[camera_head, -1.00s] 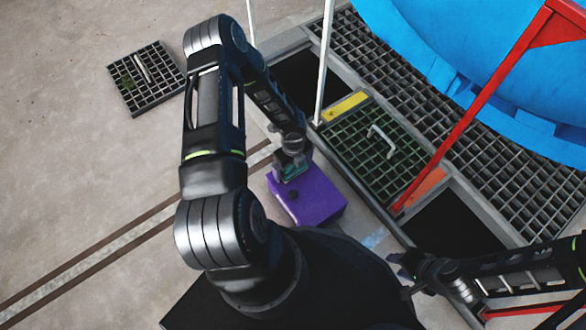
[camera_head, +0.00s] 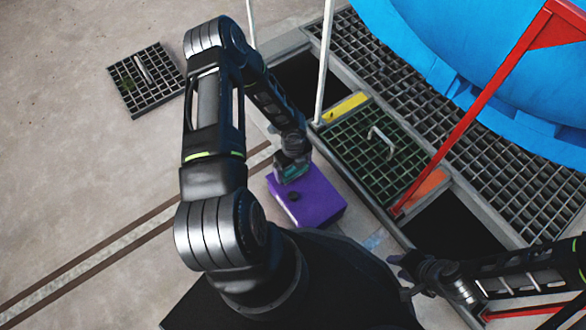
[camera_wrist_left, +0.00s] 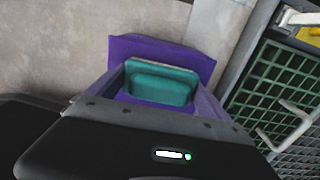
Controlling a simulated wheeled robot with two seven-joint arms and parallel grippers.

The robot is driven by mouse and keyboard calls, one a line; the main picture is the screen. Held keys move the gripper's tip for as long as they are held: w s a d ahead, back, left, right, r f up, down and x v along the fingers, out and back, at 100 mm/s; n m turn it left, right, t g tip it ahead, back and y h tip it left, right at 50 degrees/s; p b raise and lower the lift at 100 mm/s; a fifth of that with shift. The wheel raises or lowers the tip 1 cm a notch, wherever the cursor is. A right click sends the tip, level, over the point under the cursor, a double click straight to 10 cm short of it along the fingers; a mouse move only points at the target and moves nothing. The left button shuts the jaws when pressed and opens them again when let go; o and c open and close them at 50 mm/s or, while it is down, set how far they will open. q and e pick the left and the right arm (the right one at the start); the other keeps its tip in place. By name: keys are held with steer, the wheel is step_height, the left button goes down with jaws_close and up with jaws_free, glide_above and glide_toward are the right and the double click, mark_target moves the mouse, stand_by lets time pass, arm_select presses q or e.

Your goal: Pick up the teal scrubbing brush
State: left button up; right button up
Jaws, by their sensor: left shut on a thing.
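The teal scrubbing brush (camera_head: 291,173) is on or just above the top of a purple box (camera_head: 314,203), at its far left part. In the left wrist view the brush (camera_wrist_left: 160,84) lies between the two fingers of my left gripper (camera_wrist_left: 163,84), with the purple box (camera_wrist_left: 150,46) behind it. My left gripper (camera_head: 290,170) is shut on the brush. Whether the brush touches the box is hard to tell. My right gripper (camera_head: 402,266) is low at the right, away from the brush, and its jaws are too small and dark to read.
A green grating panel with a handle (camera_head: 374,152) lies right of the box, between open pits (camera_head: 455,225). A red rail (camera_head: 470,115) and blue vessel (camera_head: 480,60) stand beyond. A loose grate (camera_head: 147,79) lies left on open floor.

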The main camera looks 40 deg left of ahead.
arm_select(q)
steer(key=shift+c, duration=1.3)
steer(key=shift+r, duration=0.1)
step_height(320, 180, up, 10)
steer(key=p, duration=0.4)
